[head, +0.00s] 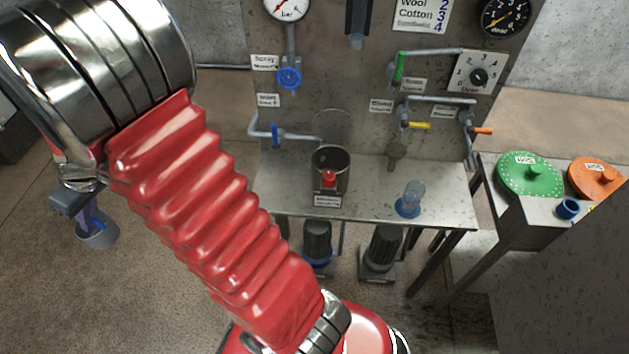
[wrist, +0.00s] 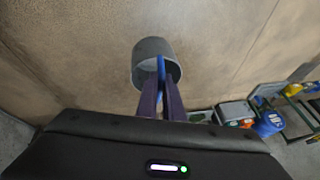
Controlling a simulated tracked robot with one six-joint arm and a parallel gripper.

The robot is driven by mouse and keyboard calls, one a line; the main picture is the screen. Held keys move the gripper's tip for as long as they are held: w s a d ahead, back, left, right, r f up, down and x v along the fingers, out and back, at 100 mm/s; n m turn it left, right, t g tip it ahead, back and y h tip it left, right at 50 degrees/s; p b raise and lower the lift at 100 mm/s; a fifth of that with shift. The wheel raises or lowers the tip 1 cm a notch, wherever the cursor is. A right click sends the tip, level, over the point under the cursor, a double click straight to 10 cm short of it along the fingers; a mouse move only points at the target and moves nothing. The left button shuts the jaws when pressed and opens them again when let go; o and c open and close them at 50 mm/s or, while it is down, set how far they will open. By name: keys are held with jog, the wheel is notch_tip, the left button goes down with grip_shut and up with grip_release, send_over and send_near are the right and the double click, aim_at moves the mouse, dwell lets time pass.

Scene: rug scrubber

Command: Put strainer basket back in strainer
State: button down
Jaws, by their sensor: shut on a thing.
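The strainer basket is a small grey cylinder with a blue handle. In the head view the basket (head: 99,238) hangs below my gripper (head: 92,215) at the far left, over bare floor. In the wrist view my gripper (wrist: 162,88) is shut on the handle of the basket (wrist: 150,47), whose open end faces me. The likely strainer is a dark open cylinder (head: 330,160) with a red knob on the metal bench. It stands well right of the basket, with a round lid raised behind it. Its inside is too dark to tell.
Pipes, valves and gauges cover the panel behind. The blue inlet valve (head: 275,135) sticks out left of the strainer. A table with a green lid (head: 528,175) stands right. Floor at left is clear.

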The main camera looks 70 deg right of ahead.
jog(key=s+d+r+m+g+h, duration=0.1)
jog(key=s+d+m+h, duration=0.1)
jog(key=s+d+m, duration=0.55)
jog(key=s+d+r+m+h, duration=0.15)
jog(key=s+d+m, duration=0.3)
jog(key=d, duration=0.55)
jog(key=s+d+r+m+g+h, duration=0.1)
jog(key=s+d+m+h, duration=0.2)
jog(key=s+d+m, duration=0.45)
jog(key=s+d+r+m+g, duration=0.2)
jog(key=s+d+m, duration=0.3)
jog(key=s, duration=0.3)
jog(key=s+d+r+m+g, duration=0.2)
jog(key=s+d+m, duration=0.3)
jog(key=s, duration=0.4)
jog(key=s+d+r+m+g+y, duration=0.1)
jog(key=s+d+r+m+g, duration=0.1)
jog(key=s+d+m, duration=0.3)
jog(key=shift+s+d+r, duration=0.1)
jog(key=shift+s+r, duration=0.1)
jog(key=shift+s, duration=0.45)
jog(key=shift+s+d+r, duration=0.1)
jog(key=shift+s+r, duration=0.05)
jog(key=shift+s, duration=0.55)
jog(key=shift+s+d+r, duration=0.1)
jog(key=shift+s+r, duration=0.1)
jog(key=shift+s, duration=0.45)
jog(key=shift+f, duration=0.1)
notch_tip(320, 180, down, 13)
jog(key=shift+f, duration=0.2)
